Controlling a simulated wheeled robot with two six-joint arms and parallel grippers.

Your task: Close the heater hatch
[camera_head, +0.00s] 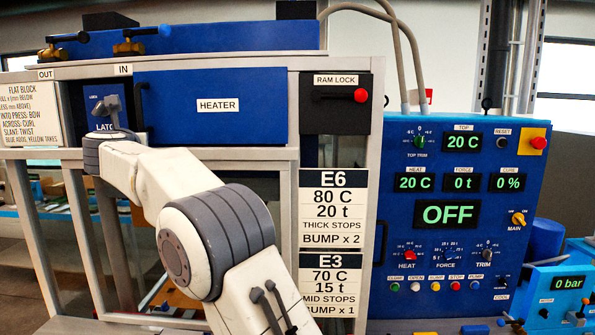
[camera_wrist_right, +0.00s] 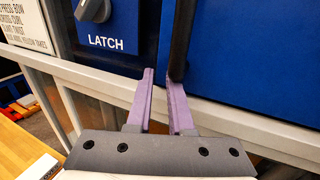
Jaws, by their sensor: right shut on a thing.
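The heater hatch is a blue panel (camera_head: 215,125) labelled HEATER, with a dark vertical handle (camera_head: 141,106) at its left edge. It fills the upper opening of the press frame; I cannot tell if it is fully flush. In the right wrist view the hatch (camera_wrist_right: 255,60) is at the right and its handle (camera_wrist_right: 179,45) runs down to my fingertips. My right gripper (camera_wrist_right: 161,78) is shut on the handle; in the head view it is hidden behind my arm. The grey latch knob (camera_head: 107,106) is just left of the hatch. My left gripper is out of view.
The RAM LOCK panel (camera_head: 336,105) is right of the hatch. A blue control panel (camera_head: 460,260) with lit readouts stands further right. A pale frame rail (camera_wrist_right: 235,122) runs below the hatch. A wooden surface (camera_wrist_right: 25,150) lies at lower left.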

